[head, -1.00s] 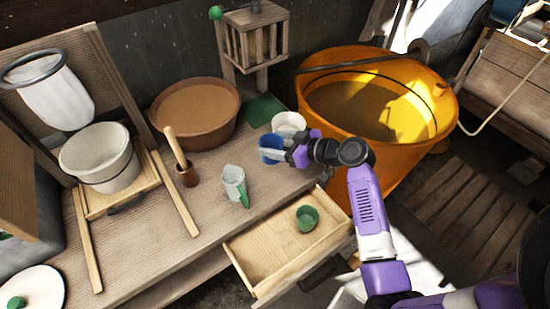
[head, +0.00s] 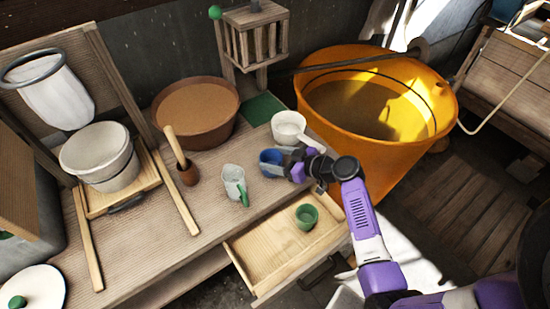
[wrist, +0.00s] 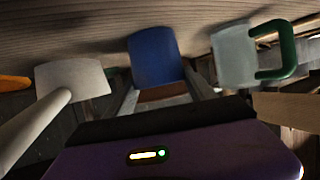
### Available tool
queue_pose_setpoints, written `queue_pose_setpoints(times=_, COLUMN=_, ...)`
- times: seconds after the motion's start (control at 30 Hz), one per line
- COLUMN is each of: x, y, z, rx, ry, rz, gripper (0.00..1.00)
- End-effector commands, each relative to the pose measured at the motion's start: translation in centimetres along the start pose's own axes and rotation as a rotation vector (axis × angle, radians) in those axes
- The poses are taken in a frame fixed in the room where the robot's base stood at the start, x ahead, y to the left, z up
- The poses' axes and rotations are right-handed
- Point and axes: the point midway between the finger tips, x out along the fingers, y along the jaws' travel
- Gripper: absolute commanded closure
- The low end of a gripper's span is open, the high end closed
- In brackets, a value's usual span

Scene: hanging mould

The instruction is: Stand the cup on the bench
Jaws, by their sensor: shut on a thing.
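The blue cup (head: 270,161) is at the bench's right part, left of my gripper (head: 283,168). My gripper is shut on it from the right side. In the wrist view, the blue cup (wrist: 154,56) shows between the fingers, close against the wooden bench top (wrist: 200,14). The cup looks about upright. I cannot tell whether its base touches the bench (head: 150,235). A pale mug with a green handle (head: 233,180) stands to its left, and a white dipper (head: 287,125) with a handle is just behind it.
An open drawer (head: 262,262) with a green cup (head: 306,216) juts out in front. A brown basin (head: 200,88), a pestle in a mortar (head: 187,174) and a green mat (head: 262,108) are on the bench. A yellow tub (head: 335,140) stands at the right.

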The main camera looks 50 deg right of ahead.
Motion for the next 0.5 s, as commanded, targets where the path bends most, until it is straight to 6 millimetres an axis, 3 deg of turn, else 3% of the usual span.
queue_pose_setpoints(times=0.03, x=0.12, y=-0.01, z=0.22, rx=-0.001, ry=0.001, rz=0.0, gripper=0.82)
queue_pose_setpoints(times=0.07, x=0.06, y=-0.02, z=0.11, rx=-0.001, ry=0.0, rz=0.0, gripper=0.31)
queue_pose_setpoints(times=0.13, x=0.04, y=-0.02, z=0.09, rx=0.0, ry=0.0, rz=0.0, gripper=0.17)
queue_pose_setpoints(times=0.5, x=-0.03, y=-0.01, z=-0.07, rx=0.0, ry=0.0, rz=0.0, gripper=0.15)
